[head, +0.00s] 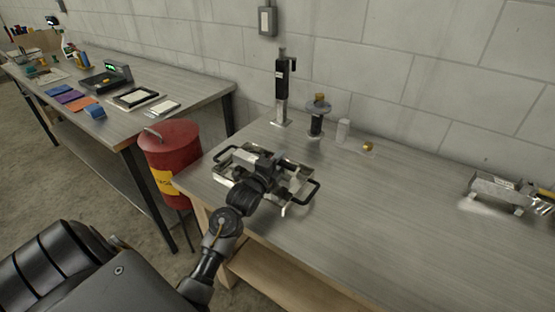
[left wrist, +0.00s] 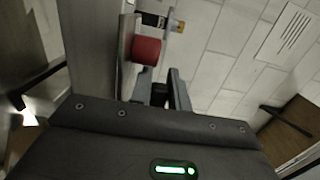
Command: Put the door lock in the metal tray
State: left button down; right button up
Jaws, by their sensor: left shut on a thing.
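The metal tray (head: 296,186), shiny with black handles at both ends, sits on the near left part of the workbench in the head view. My left gripper (head: 262,164) reaches over the tray and covers its middle. In the left wrist view its fingers (left wrist: 162,92) are shut on a small dark thing, which I take to be the door lock. The fingers hide most of it, and I cannot tell whether it touches the tray floor. My right gripper is not in view.
Behind the tray stand a tall black device (head: 284,82) and a dark stand (head: 317,118). A red bin (head: 172,152) stands left of the bench. A metal fixture (head: 497,193) lies at right. The bench (head: 395,215) between is clear.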

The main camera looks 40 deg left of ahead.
pick_arm(q)
jog(key=shift+f, duration=0.2)
jog(key=c, duration=1.3)
grip_release()
jog(key=shift+o, duration=0.2)
